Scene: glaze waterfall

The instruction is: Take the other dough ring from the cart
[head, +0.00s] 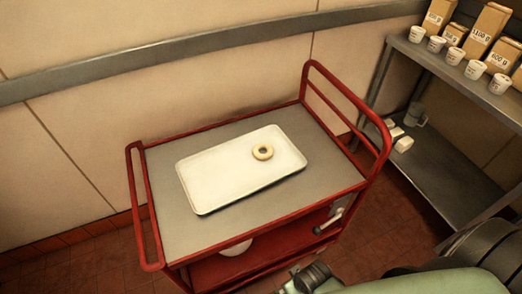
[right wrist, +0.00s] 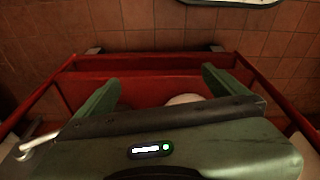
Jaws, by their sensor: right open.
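One pale dough ring (head: 256,153) lies on a white tray (head: 215,180), right of the tray's middle. The tray rests on the grey top of the red cart (head: 175,230). My right arm comes in at the lower right of the head view, below and right of the cart; its fingertips are not clear there. In the right wrist view my right gripper (right wrist: 160,85) has its two green fingers wide apart with no ring between them. The red cart frame shows beyond them. My left gripper is in neither view.
A white round object (head: 236,247) sits on the cart's lower shelf, partly hidden. Raised red rails stand at both cart ends. At the right, a grey metal rack (head: 450,70) holds white cups and brown boxes. A wall with a grey rail (head: 200,50) runs behind the cart.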

